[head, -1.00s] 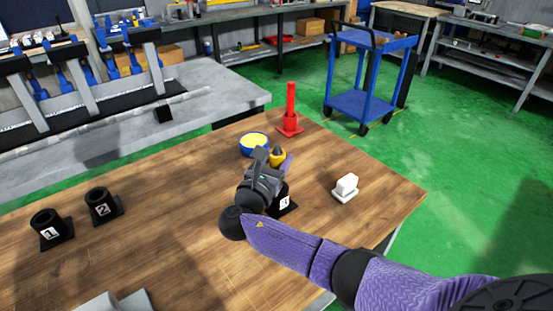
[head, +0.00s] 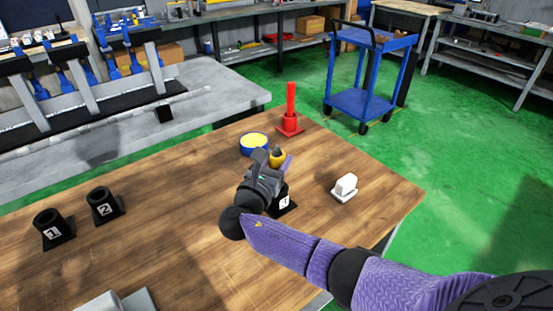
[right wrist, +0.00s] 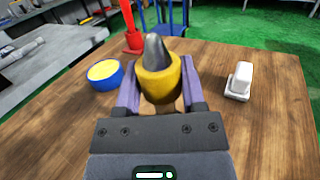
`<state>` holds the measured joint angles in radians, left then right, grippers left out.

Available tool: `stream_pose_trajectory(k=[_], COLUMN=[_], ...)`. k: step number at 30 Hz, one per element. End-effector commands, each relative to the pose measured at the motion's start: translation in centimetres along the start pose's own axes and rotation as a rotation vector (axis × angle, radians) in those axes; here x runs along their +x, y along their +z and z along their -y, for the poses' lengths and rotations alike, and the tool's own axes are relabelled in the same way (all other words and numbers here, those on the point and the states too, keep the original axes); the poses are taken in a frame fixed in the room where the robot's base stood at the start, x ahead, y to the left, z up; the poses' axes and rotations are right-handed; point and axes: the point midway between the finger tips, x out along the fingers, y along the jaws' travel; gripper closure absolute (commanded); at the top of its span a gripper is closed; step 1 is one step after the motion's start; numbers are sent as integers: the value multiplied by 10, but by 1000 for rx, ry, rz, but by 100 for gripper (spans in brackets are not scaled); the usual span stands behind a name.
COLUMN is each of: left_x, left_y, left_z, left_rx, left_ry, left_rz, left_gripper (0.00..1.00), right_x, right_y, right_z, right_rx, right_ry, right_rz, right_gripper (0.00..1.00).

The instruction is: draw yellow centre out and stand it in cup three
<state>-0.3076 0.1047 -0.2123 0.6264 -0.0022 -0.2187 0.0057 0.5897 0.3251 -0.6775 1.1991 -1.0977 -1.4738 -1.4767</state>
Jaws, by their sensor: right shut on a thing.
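The yellow centre (head: 277,159) has a grey pointed tip and stands roughly upright, tip up. My right gripper (head: 272,163) is shut on it. In the right wrist view the yellow centre (right wrist: 160,80) sits between the two purple fingers of the right gripper (right wrist: 159,93). Cup three (head: 285,203), black with a white 3 label, is mostly hidden behind and below the gripper. I cannot tell whether the centre's lower end is in the cup. My left gripper is not in view.
Black cups one (head: 52,228) and two (head: 103,206) stand at the left of the wooden table (head: 180,225). A blue tub with a yellow top (head: 254,144), a red post on a base (head: 290,112) and a white block (head: 345,187) stand around the gripper. A grey machine is beyond.

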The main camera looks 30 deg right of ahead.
Motion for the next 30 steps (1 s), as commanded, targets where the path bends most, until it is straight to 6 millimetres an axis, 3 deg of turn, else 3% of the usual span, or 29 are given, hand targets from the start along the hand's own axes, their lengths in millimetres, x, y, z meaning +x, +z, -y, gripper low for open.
stream_pose_trajectory(k=[30], left_x=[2], left_y=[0], left_z=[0], left_rx=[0], left_ry=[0], left_rz=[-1], left_gripper=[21], right_x=[0], right_y=[-7], right_z=[0], right_rx=[0], right_ry=[-8], right_rz=[0], right_gripper=[100])
